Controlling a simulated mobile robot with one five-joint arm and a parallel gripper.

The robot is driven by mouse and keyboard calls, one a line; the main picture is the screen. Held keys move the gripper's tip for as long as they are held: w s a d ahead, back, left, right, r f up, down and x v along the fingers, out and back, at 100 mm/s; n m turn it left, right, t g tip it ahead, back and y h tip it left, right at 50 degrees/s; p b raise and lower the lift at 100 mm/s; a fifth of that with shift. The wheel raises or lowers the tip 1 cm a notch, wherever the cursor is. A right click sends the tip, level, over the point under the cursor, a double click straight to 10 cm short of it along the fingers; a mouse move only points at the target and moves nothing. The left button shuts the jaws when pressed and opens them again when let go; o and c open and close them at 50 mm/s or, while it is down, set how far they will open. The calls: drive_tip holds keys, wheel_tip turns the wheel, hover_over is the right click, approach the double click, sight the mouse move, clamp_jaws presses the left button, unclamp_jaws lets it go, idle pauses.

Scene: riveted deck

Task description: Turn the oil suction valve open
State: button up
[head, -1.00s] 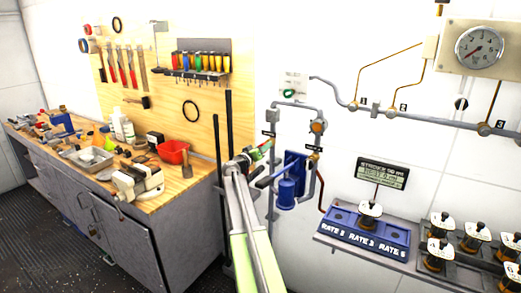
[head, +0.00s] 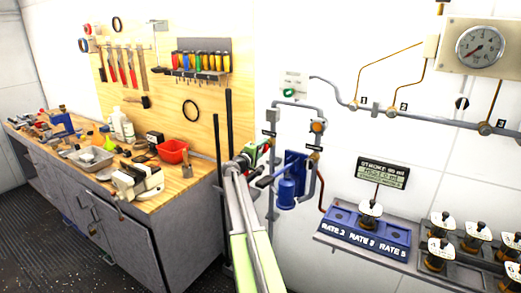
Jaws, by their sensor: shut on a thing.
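The jaws and part of the valve overlap, so the exact grip and the handle's angle are hard to make out.
A cluttered workbench (head: 160,222) with a vise (head: 138,183) and red bin (head: 173,151) stands at left. Grey pipes and a gauge (head: 480,46) are on the wall. A shelf at right holds a blue rack (head: 350,236) and several white-topped containers (head: 440,247).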

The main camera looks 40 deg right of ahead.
drive_tip(key=shift+s+d+f+n, duration=0.1)
drive_tip(key=shift+s+n, duration=0.05)
drive_tip(key=shift+n, duration=0.75)
drive_tip(key=shift+s+d+n, duration=0.1)
drive_tip(key=shift+n, duration=0.8)
drive_tip(key=o, duration=1.4)
drive_tip(key=shift+w, duration=0.1)
drive_tip(key=v, duration=1.7)
drive_tip(key=shift+a, duration=0.25)
drive_tip(key=shift+w, duration=0.1)
